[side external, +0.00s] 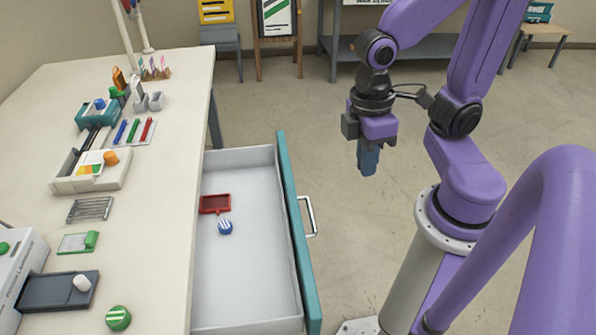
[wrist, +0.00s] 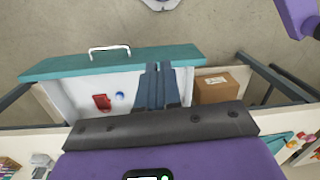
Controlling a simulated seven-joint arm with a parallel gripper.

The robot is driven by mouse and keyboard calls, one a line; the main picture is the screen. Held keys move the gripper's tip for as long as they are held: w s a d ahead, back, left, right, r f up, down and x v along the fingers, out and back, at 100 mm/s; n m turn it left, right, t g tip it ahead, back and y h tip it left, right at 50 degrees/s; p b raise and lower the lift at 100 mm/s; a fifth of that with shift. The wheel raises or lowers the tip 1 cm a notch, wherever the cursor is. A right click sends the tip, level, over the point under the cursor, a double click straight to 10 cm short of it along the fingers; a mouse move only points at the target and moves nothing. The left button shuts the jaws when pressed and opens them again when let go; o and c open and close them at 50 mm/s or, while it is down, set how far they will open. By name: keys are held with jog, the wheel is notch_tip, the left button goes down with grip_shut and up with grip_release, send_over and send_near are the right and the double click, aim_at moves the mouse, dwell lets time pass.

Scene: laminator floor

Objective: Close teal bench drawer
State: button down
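The bench drawer is pulled out from the long bench. Its teal front (side external: 297,235) has a silver handle (side external: 309,216), and its white inside (side external: 250,280) is exposed. The teal front also shows in the wrist view (wrist: 75,68), with the handle (wrist: 110,50) on its far side. A red tray (side external: 215,204) and a blue-and-white striped round piece (side external: 225,227) lie in the drawer. My gripper (side external: 368,172) hangs above the floor, to the right of the drawer front and apart from it. Its fingers (wrist: 161,70) are together with nothing between them.
The bench top (side external: 170,190) on the left holds several small tools, trays and a green striped knob (side external: 118,318). A cardboard box (wrist: 215,86) sits beside the drawer in the wrist view. Easels and a grey table (side external: 415,46) stand at the back. The floor around my gripper is clear.

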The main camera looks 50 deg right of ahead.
jog(key=w+d+f+m+g+y, duration=0.2)
jog(key=w+d+f+m+y, duration=0.2)
jog(key=w+f+m, duration=0.45)
jog(key=w+d+f+m+g+y, duration=0.1)
jog(key=w+d+f+m+y, duration=0.3)
jog(key=w+m, duration=0.65)
jog(key=w+d+f+m+t+y, duration=0.2)
jog(key=d+f+m+t, duration=1.2)
jog(key=d+f+m, duration=0.7)
jog(key=w+a+f+n, duration=0.1)
jog(key=w+a+n, duration=0.1)
jog(key=w+a, duration=0.5)
jog(key=shift+w+a+f+n, duration=0.3)
jog(key=shift+w+a+f, duration=0.05)
jog(key=shift+w, duration=0.9)
